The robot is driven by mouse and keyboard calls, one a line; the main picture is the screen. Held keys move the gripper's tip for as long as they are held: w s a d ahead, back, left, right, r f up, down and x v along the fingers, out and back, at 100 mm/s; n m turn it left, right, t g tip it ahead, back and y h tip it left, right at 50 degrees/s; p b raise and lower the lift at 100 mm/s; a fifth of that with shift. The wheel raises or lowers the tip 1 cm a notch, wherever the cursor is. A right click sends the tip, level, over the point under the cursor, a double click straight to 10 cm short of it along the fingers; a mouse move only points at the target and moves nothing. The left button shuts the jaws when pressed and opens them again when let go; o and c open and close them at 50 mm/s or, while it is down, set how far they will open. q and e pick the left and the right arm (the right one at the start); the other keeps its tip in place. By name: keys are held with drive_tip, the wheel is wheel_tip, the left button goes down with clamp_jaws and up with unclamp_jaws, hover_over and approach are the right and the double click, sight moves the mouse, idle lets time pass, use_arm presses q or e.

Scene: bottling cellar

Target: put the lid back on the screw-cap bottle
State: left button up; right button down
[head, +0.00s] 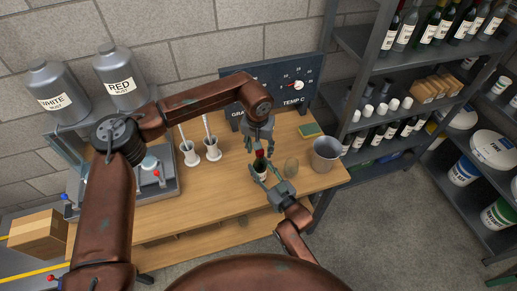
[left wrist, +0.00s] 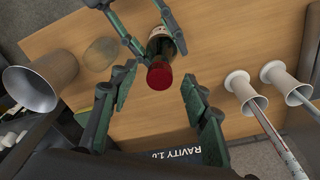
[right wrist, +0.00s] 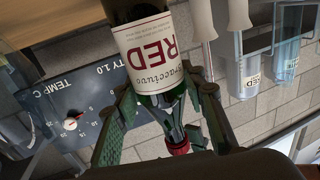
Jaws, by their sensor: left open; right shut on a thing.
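The screw-cap bottle (head: 262,166) is dark green with a white RED label, which shows large in the right wrist view (right wrist: 150,48). My right gripper (head: 266,174) is shut around it, low over the workbench. The red lid (left wrist: 159,75) is at the top of the neck, in line with the bottle (left wrist: 162,46); it also shows in the right wrist view (right wrist: 178,148). I cannot tell how far down it sits. My left gripper (left wrist: 159,92) points down from above, open, with its fingers apart on either side of the lid.
A clear glass (head: 291,167) and a grey bucket (head: 327,153) stand right of the bottle. Two white cylinders (head: 212,150) with thin rods stand to the left. A yellow-green block (head: 310,130) lies at the back. A gauge panel (head: 283,88) stands behind; bottle shelves (head: 400,60) are at right.

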use_arm(q)
wheel_tip(320, 180, up, 12)
drive_tip(key=s, duration=0.1)
drive_tip(key=shift+s+a, duration=0.25)
use_arm(e)
drive_tip(key=c, duration=1.2)
unclamp_jaws()
drive_tip(key=shift+o, duration=0.2)
drive_tip(key=v, duration=1.2)
use_arm(q)
drive_tip(key=shift+f, duration=0.1)
use_arm(e)
drive_tip(key=shift+f, duration=0.1)
